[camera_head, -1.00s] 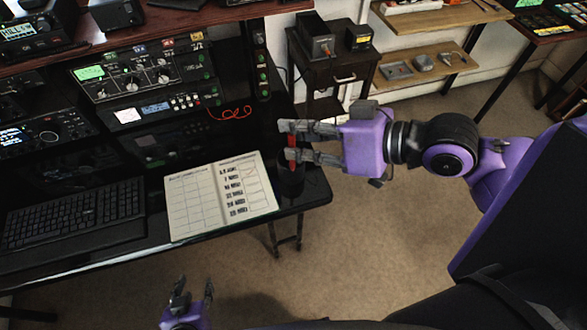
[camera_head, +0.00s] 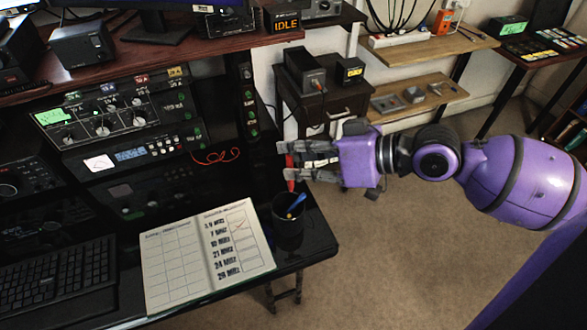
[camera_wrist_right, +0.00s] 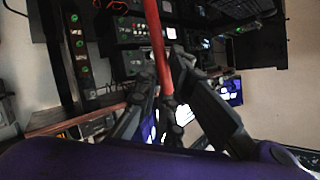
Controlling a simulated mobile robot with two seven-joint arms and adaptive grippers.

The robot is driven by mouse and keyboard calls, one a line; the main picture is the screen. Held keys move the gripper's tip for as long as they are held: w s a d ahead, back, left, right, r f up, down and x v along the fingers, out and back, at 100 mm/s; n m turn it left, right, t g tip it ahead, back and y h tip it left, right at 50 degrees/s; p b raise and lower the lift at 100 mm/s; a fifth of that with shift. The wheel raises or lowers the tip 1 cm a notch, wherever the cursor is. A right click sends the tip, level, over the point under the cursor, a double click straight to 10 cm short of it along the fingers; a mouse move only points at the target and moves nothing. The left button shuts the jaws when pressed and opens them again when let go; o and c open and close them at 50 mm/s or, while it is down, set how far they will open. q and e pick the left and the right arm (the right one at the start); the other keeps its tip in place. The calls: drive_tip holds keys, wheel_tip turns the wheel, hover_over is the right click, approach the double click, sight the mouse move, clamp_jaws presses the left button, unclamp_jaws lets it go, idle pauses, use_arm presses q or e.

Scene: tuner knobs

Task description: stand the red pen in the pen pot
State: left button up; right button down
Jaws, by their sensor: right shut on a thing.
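My right gripper (camera_head: 285,162) is shut on the red pen (camera_head: 290,174). The pen is roughly upright in the head view, with its lower end showing below the fingers. In the right wrist view the red pen (camera_wrist_right: 157,42) runs up from between the fingers (camera_wrist_right: 168,90). The pen pot (camera_head: 288,232) is a dark round cup on the desk's right end. A blue pen (camera_head: 297,202) leans in it. In the head view the red pen appears just above the pot's rim and apart from it; the exact height is hard to tell. My left gripper is out of view.
An open logbook (camera_head: 180,262) lies left of the pot, with a keyboard (camera_head: 58,275) further left. Radio units (camera_head: 110,118) and a red cable (camera_head: 216,156) are behind. The desk's right edge is close to the pot. A small cabinet (camera_head: 325,102) stands beyond.

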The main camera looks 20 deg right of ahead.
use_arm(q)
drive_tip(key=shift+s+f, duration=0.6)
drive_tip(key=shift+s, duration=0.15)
use_arm(e)
drive_tip(key=f, duration=0.1)
drive_tip(key=w+f, duration=0.1)
drive_tip(key=f, duration=0.3)
drive_tip(key=shift+w+d, duration=0.25)
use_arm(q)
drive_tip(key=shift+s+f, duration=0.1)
use_arm(e)
drive_tip(key=shift+f, duration=0.1)
use_arm(q)
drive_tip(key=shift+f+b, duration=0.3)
drive_tip(key=shift+b, duration=0.25)
use_arm(e)
drive_tip(key=shift+f, duration=0.55)
drive_tip(key=c, duration=1.9)
unclamp_jaws()
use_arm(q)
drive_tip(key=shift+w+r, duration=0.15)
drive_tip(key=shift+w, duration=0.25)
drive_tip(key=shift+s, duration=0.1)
use_arm(e)
drive_tip(key=shift+r, duration=0.2)
